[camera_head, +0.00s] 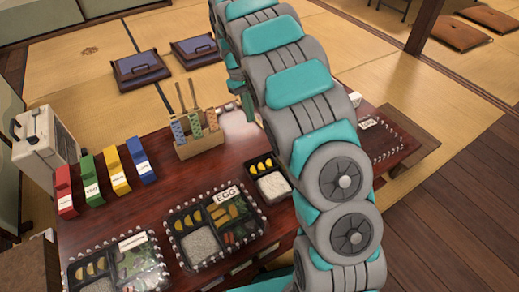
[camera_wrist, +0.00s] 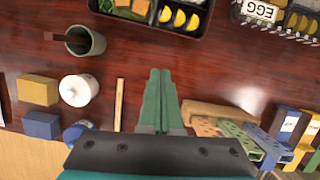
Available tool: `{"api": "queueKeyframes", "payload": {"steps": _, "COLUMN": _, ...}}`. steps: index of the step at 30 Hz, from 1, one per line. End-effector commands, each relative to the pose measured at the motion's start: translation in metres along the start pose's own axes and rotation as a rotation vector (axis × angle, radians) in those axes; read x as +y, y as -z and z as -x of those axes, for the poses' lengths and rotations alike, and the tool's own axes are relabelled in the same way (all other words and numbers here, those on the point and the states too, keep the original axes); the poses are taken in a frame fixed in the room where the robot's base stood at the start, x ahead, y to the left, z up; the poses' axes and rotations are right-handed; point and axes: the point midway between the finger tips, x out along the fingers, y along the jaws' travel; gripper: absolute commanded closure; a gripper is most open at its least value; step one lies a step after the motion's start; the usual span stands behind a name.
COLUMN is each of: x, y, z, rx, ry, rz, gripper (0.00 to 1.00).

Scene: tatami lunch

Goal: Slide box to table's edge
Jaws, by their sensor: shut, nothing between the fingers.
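The task's box cannot be singled out by name; several lunch boxes are in view. In the head view a black box (camera_head: 266,198) with rice and yellow slices stands mid-table, partly behind my arm. A clear-lidded box labelled EGG (camera_head: 171,224) stands nearer, and its label also shows in the wrist view (camera_wrist: 262,10). A similar lidded box (camera_head: 72,277) stands at the front left. In the wrist view a black box (camera_wrist: 199,32) shows at the top, cut off by the frame. My gripper (camera_wrist: 160,74) is shut and empty, its fingertips pointing towards that box, apart from it in the picture.
A wooden holder (camera_head: 201,145) with patterned packets and chopsticks stands at the table's far side. Several coloured packets (camera_head: 139,160) stand left. In the wrist view a grey cup (camera_wrist: 88,42), a white jar (camera_wrist: 78,90) and small blocks lie left. Bare table (camera_wrist: 215,75) surrounds my fingers.

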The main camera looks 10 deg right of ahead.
Motion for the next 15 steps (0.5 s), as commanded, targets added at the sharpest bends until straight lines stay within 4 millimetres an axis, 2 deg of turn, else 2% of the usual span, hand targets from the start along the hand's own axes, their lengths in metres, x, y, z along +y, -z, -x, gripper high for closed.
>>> {"api": "queueKeyframes", "payload": {"steps": 3, "x": -0.001, "y": 0.011, "z": -0.008, "rx": -0.002, "ry": 0.002, "rz": 0.018, "gripper": 1.0}}
{"api": "queueKeyframes", "payload": {"steps": 8, "x": -0.001, "y": 0.014, "z": -0.014, "rx": -0.003, "ry": 0.003, "rz": 0.025, "gripper": 1.0}}
{"api": "queueKeyframes", "payload": {"steps": 11, "x": -0.001, "y": 0.014, "z": -0.024, "rx": -0.004, "ry": 0.003, "rz": 0.025, "gripper": 1.0}}
{"api": "queueKeyframes", "payload": {"steps": 15, "x": -0.001, "y": 0.013, "z": -0.048, "rx": -0.007, "ry": 0.004, "rz": 0.024, "gripper": 1.0}}
